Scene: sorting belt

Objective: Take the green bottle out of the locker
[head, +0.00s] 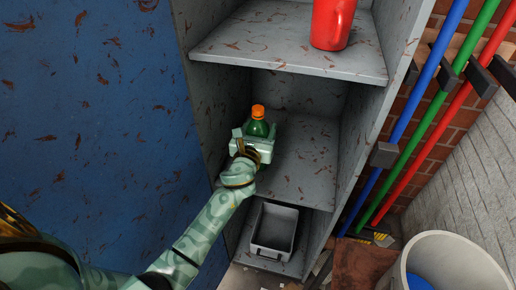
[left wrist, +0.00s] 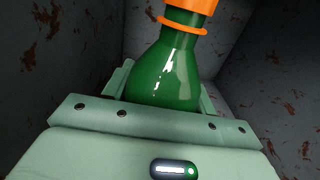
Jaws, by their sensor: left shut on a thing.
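The green bottle (head: 258,128) with an orange cap stands upright in the middle compartment of the grey locker (head: 312,165), toward its left side. In the left wrist view the bottle (left wrist: 170,68) fills the middle, its lower part hidden behind my gripper. My left gripper (head: 256,136) reaches into that compartment and is shut on the bottle. It also shows in the left wrist view (left wrist: 160,100). Whether the bottle's base touches the shelf is hidden. My right gripper is in neither view.
A red container (head: 333,24) stands on the shelf above. A grey bin (head: 274,230) sits in the bottom compartment. A blue door panel (head: 90,130) is at the left. Blue, green and red poles (head: 432,150) and a white bucket (head: 450,262) are at the right.

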